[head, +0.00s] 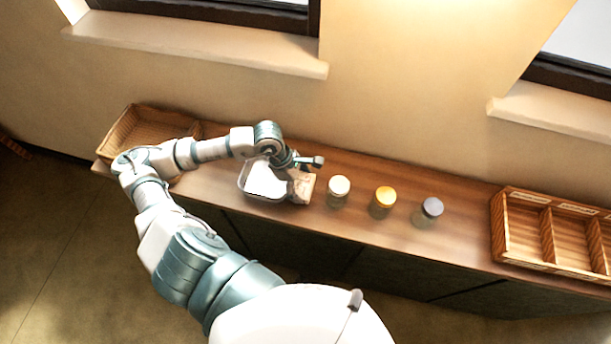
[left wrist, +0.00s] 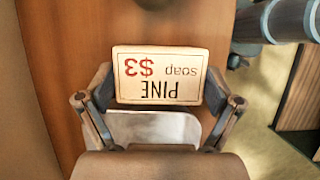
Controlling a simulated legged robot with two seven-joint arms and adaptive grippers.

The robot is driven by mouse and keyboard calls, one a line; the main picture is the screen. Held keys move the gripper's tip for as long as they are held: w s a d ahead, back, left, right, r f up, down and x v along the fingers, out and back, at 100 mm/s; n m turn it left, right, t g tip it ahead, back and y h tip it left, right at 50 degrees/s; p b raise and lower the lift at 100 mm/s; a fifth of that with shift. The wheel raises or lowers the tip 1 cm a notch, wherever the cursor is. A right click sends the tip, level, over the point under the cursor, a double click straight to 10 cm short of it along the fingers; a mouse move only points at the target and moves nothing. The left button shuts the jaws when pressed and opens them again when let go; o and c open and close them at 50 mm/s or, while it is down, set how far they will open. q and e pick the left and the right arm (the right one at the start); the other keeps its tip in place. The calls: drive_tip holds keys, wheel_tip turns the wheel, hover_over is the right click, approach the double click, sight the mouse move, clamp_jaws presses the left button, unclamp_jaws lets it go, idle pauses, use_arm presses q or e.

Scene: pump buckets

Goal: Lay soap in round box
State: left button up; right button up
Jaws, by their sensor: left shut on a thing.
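A pale soap block (left wrist: 160,75) marked "PINE soap $3" is between the fingers of my left gripper (left wrist: 158,95), its lettering upside down in the left wrist view. The gripper is shut on it, one finger at each side. In the head view the soap (head: 302,188) shows below my left gripper (head: 305,164), over the counter. A clear, white-looking box with rounded corners (head: 262,194) stands on the counter just left of the soap. My arm partly covers its far side. I cannot tell whether soap and box touch. My right gripper is not in view.
The wooden counter (head: 465,235) is clear between the grey-lidded jar and right crate.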

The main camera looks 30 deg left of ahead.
sight(305, 176)
use_arm(q)
drive_tip(key=w, duration=0.1)
drive_tip(key=w+a, duration=0.1)
drive_tip(key=w, duration=0.3)
drive_tip(key=shift+a+f+p, duration=0.3)
drive_tip(key=shift+a+p, duration=0.05)
drive_tip(key=shift+s+f+p, duration=0.15)
drive_tip(key=shift+f+p, duration=0.15)
drive_tip(key=shift+f, duration=1.45)
drive_tip(key=o, duration=0.9)
drive_tip(key=shift+o, duration=0.2)
